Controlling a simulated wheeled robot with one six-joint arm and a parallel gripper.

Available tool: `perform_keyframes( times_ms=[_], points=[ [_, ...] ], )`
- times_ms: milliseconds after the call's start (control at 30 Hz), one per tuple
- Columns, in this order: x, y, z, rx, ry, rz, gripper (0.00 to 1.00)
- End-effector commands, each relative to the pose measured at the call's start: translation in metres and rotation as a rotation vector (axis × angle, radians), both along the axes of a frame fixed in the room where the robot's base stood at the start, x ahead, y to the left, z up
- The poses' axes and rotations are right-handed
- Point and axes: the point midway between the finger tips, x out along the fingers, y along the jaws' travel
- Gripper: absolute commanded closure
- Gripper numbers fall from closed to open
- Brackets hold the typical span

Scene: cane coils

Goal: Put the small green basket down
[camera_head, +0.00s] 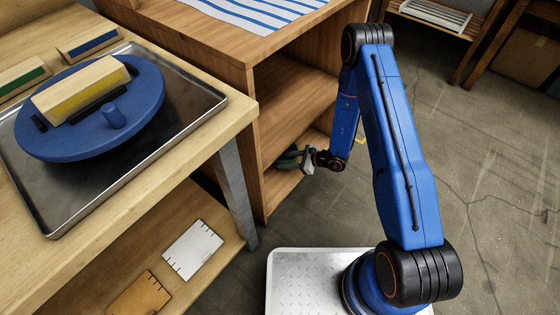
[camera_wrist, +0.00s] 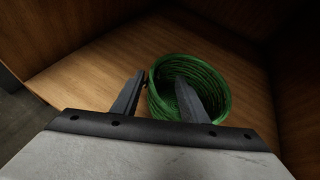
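The small green basket (camera_wrist: 217,80) is a round, open-topped woven coil. In the wrist view it stands upright on, or very close above, a wooden shelf board (camera_wrist: 85,68). My gripper (camera_wrist: 160,78) straddles the basket's near-left wall: one finger is outside, the other is inside the opening. A gap shows between the fingers and they do not look clamped on the wall. In the head view the basket (camera_head: 288,158) is a small dark green shape in the wooden cabinet's lower opening, partly hidden by my gripper (camera_head: 306,160).
The wooden cabinet (camera_head: 237,90) has side walls and an upper shelf close around my gripper. A striped cloth (camera_head: 260,10) lies on its top. At left, a workbench holds a metal tray (camera_head: 195,100) with a blue disc (camera_head: 145,105). Open floor (camera_head: 500,190) lies at right.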

Motion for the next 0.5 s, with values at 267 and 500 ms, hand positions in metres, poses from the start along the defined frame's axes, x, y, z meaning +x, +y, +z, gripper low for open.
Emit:
perform_keyframes(
  times_ms=[267, 500],
  points=[
    [-0.014, -0.045, 0.024, 0.000, 0.001, -0.004, 0.60],
    [-0.021, -0.065, 0.034, -0.001, -0.001, -0.002, 0.60]
  ],
)
